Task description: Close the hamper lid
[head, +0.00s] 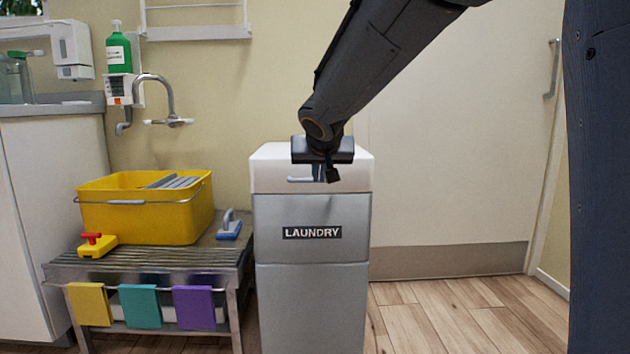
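The hamper (311,290) is a tall grey box with a black LAUNDRY label on its front. Its white lid (266,172) lies level across the top, and I see no gap between lid and body from here. A light grey handle (298,180) shows on the lid's front, partly hidden. My gripper (327,174) comes down from the upper right and is in front of the lid's front face, by the handle. It covers the middle of the lid. I cannot tell whether it touches the lid or handle, or how its fingers stand.
A slatted metal bench (150,262) stands close left of the hamper. It carries a yellow bucket (140,222), a red-and-yellow object (97,246) and a blue-grey brush-like tool (229,228). A pale door (450,150) is behind to the right. Wood floor (455,325) is clear at right.

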